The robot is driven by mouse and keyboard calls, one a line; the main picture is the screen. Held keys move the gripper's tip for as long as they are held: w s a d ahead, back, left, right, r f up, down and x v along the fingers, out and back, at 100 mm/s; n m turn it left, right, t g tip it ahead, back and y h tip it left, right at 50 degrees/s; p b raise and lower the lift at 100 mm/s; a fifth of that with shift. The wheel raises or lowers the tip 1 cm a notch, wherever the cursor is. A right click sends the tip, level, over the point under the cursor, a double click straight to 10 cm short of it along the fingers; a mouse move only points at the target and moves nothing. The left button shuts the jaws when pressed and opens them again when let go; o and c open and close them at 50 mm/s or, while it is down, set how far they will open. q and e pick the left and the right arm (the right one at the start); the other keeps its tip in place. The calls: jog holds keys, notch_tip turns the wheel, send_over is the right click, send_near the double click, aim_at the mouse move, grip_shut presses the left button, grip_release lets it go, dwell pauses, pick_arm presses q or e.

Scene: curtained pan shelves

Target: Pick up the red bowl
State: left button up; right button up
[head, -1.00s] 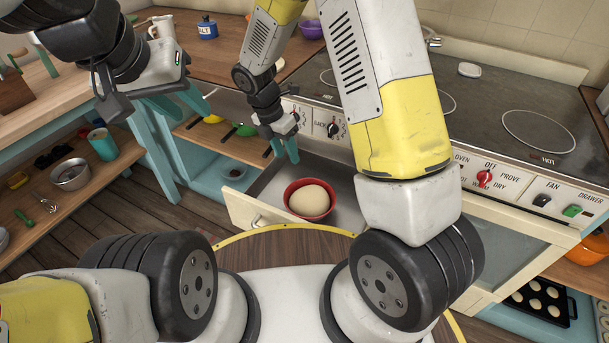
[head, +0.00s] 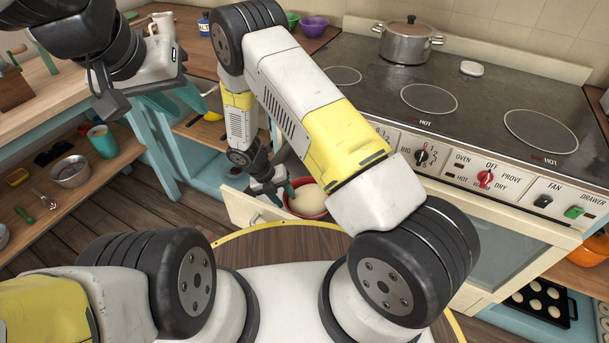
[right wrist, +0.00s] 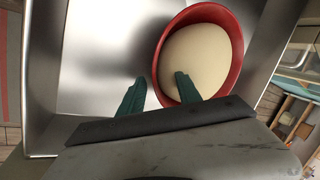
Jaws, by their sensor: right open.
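The red bowl (head: 308,214) sits in the open metal drawer below the stove, with pale dough (head: 308,199) filling it. My right gripper (head: 280,189) is open at the bowl's left side and partly covers it. In the right wrist view, the bowl (right wrist: 236,62) lies ahead. One teal finger is outside its rim and the other is over the dough (right wrist: 200,58), so the near rim runs between the fingertips (right wrist: 160,82). Contact cannot be told. My left gripper (head: 170,105) hangs at upper left, apparently open and empty, away from the bowl.
The stove top (head: 385,85) with a lidded pot (head: 408,43) is above and behind. A round wooden surface (head: 280,243) lies in front. Shelves at left hold a metal pan (head: 70,171) and teal cup (head: 101,139).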

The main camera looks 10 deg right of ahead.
jog(key=shift+d+f, duration=0.3)
jog(key=shift+f, duration=0.35)
grip_shut()
dwell(1.0)
